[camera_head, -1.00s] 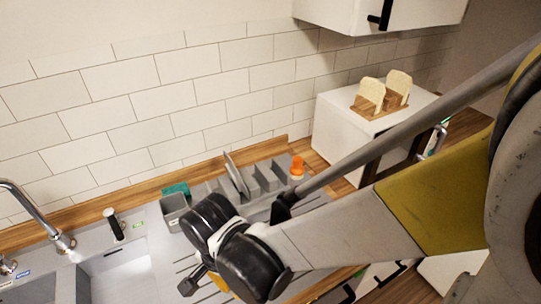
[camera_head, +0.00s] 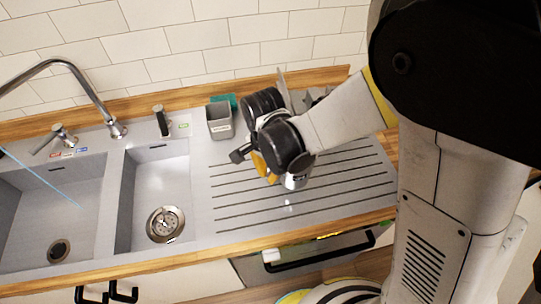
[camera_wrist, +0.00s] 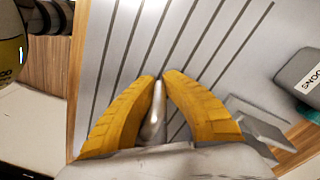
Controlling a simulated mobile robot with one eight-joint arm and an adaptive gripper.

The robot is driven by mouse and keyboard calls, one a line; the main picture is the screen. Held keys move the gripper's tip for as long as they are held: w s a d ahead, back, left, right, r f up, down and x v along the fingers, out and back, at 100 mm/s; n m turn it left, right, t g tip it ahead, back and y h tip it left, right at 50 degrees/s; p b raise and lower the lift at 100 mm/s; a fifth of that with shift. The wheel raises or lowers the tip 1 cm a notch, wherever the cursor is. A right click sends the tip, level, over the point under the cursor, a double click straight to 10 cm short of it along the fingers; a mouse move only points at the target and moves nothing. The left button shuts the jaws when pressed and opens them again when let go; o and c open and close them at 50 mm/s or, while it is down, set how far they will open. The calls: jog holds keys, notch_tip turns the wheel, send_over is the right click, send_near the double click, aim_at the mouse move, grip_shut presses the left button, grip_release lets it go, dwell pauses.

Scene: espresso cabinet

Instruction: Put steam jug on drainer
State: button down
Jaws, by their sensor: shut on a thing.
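The shiny metal steam jug (camera_head: 296,182) shows just below my gripper (camera_head: 264,168) in the head view, over the ridged drainer (camera_head: 237,205). My wrist hides most of the jug. In the wrist view, my gripper's two yellow fingers (camera_wrist: 158,80) are shut on a narrow metal part of the jug (camera_wrist: 154,115). The grooves of the drainer (camera_wrist: 200,22) lie behind the fingers. I cannot tell whether the jug's base touches the drainer.
The sink basin (camera_head: 140,205) and faucet (camera_head: 117,128) are left of the drainer. A grey caddy (camera_head: 219,122) and a dish rack stand at the back, close to my wrist. The drainer's front and left parts are clear.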

jog(key=shift+f+b, duration=0.5)
jog(key=shift+f, duration=1.3)
jog(key=shift+f, duration=0.15)
jog(key=c, duration=1.6)
grip_release()
